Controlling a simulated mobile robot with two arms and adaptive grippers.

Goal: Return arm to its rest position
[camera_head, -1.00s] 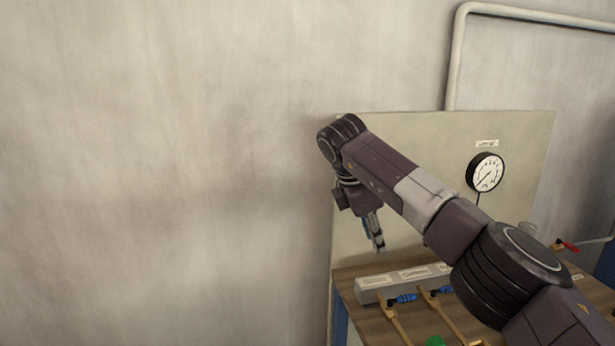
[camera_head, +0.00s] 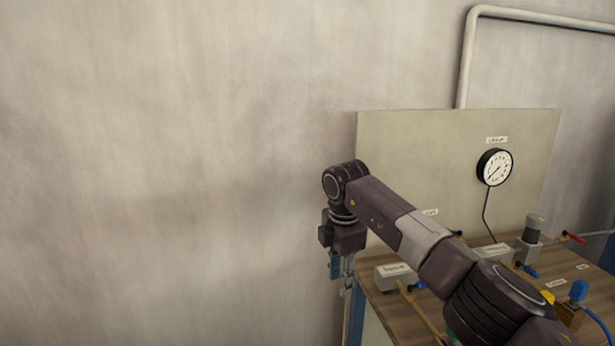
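My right arm reaches in from the lower right, across the front of a wooden bench. Its gripper (camera_head: 346,285) hangs downward at the bench's left edge, small and partly overlapped by the wrist. I cannot tell whether its fingers are open or closed, and I see nothing held in it. My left gripper is not in view.
A wooden bench (camera_head: 390,310) carries a grey labelled block (camera_head: 393,275), a grey cylinder (camera_head: 528,243), and a blue-topped fitting (camera_head: 578,291). A beige back panel (camera_head: 420,150) holds a round gauge (camera_head: 494,167). Bare wall fills the left, with free room before it.

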